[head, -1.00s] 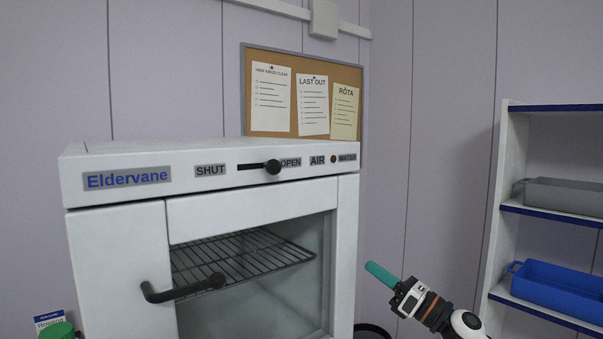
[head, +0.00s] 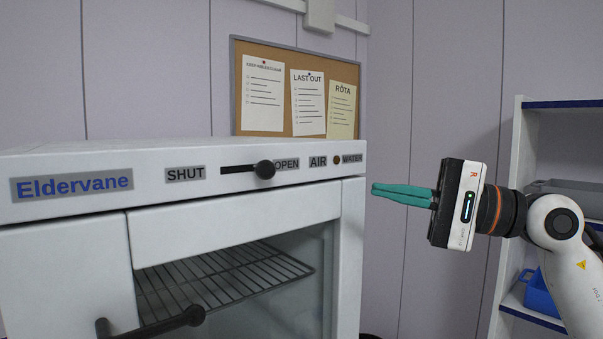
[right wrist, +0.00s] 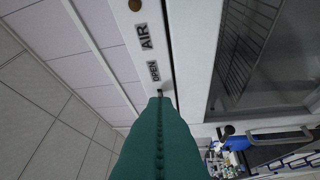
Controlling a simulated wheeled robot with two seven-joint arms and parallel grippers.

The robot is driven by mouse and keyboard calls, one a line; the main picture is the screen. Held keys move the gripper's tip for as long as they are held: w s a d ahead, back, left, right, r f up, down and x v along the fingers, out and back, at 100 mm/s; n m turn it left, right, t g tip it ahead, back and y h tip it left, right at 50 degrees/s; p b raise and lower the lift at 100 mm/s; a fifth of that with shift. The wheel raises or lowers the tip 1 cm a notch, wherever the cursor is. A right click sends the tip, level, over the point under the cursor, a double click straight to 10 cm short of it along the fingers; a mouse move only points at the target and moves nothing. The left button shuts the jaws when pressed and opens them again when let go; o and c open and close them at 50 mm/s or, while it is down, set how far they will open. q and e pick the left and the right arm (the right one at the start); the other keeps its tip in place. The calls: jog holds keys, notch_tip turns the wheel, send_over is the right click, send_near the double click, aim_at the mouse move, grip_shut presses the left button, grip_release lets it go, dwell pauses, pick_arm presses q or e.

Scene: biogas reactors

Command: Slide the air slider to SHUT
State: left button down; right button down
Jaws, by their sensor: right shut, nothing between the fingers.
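The black air slider knob (head: 265,169) sits at the OPEN end of its dark slot (head: 235,169) on the front panel of the white Eldervane cabinet (head: 75,215). The SHUT label (head: 185,174) is left of the slot and the OPEN label (head: 286,164) is just right of the knob. My right gripper (head: 374,190) is shut and empty, with teal fingers pointing left, to the right of the cabinet and apart from the knob. In the right wrist view the shut fingers (right wrist: 160,105) point towards the OPEN label and a small dark knob at their tip. My left gripper is out of view.
The cabinet door has a black handle (head: 150,325) below the panel, and a wire rack (head: 220,280) shows behind its glass. A corkboard (head: 295,90) hangs behind. A shelf with a blue bin (head: 540,293) stands at the right.

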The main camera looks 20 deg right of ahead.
aim_at(266, 170)
jog(key=p+x, duration=0.2)
jog(key=x, duration=0.2)
jog(key=s+a+p+x, duration=0.1)
jog(key=p+x, duration=0.2)
jog(key=x, duration=0.1)
jog(key=s+p+x, duration=0.1)
jog(key=p+x, duration=0.2)
jog(key=x, duration=0.1)
jog(key=shift+s+a+r, duration=0.15)
jog(key=shift+a+r, duration=0.1)
jog(key=shift+a, duration=0.2)
